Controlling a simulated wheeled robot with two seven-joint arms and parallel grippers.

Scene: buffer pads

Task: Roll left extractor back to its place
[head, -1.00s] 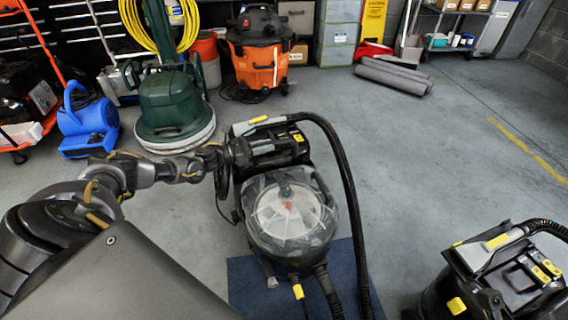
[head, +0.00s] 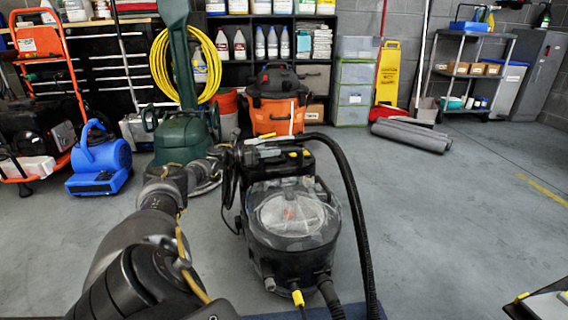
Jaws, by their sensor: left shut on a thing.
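The left extractor (head: 292,222) is a black machine with a clear domed lid. It stands upright on the grey floor in the middle of the head view, with a thick black hose arching over its right side. My left gripper (head: 234,157) is at the left end of its rear handle and shut on it; dark parts partly hide the fingertips. A blue mat (head: 345,312) shows at the bottom edge, in front of the extractor. A second extractor (head: 545,302) is cut off at the lower right. My right gripper is out of view.
A green floor machine (head: 182,135) stands close behind my left arm. An orange vacuum (head: 276,115) is behind the extractor. A blue blower (head: 100,160) is at the left. Grey rolls (head: 412,135) lie at the back right. Floor to the right is open.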

